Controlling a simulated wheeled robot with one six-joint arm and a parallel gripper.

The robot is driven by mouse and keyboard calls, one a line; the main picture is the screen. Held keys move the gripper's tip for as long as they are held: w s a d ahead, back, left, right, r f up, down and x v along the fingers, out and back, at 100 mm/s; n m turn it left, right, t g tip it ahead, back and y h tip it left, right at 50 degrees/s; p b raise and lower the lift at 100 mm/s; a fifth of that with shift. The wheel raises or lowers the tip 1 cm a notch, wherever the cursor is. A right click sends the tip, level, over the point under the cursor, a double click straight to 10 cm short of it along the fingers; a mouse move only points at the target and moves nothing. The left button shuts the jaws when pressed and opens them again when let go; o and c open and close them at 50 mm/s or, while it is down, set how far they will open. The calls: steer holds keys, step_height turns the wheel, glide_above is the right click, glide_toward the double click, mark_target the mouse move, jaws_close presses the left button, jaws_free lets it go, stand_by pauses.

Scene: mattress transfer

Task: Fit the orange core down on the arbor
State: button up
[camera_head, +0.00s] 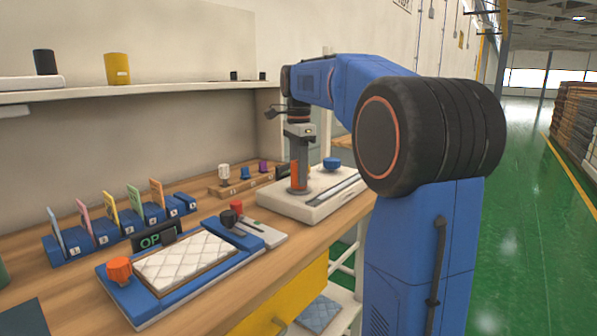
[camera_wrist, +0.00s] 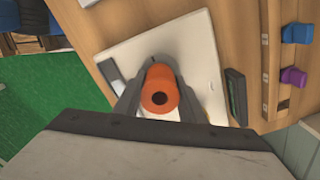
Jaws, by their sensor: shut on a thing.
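The orange core (camera_head: 294,174) is a short hollow cylinder between the fingers of my gripper (camera_head: 299,168), above the white base plate (camera_head: 318,208) on the bench. The core (camera_wrist: 158,77) also shows in the wrist view, with a dark hole in its top. The fingers of my gripper (camera_wrist: 159,88) press on it from both sides. The core looks upright. The arbor cannot be made out; the core and fingers cover that spot, so I cannot tell whether the core is around it or above it.
A blue knob (camera_head: 332,163) stands on the plate behind the gripper. A wooden rack (camera_head: 240,186) with white, blue and purple pegs is to the left. A blue tray (camera_head: 130,303) with a quilted pad lies in front. The bench edge is close on the right.

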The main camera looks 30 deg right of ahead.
steer(key=shift+f, duration=0.25)
steer(key=o, duration=1.1)
steer(key=shift+r, duration=0.1)
step_height(320, 180, up, 17)
steer(key=shift+r, duration=0.1)
steer(key=shift+s, duration=0.1)
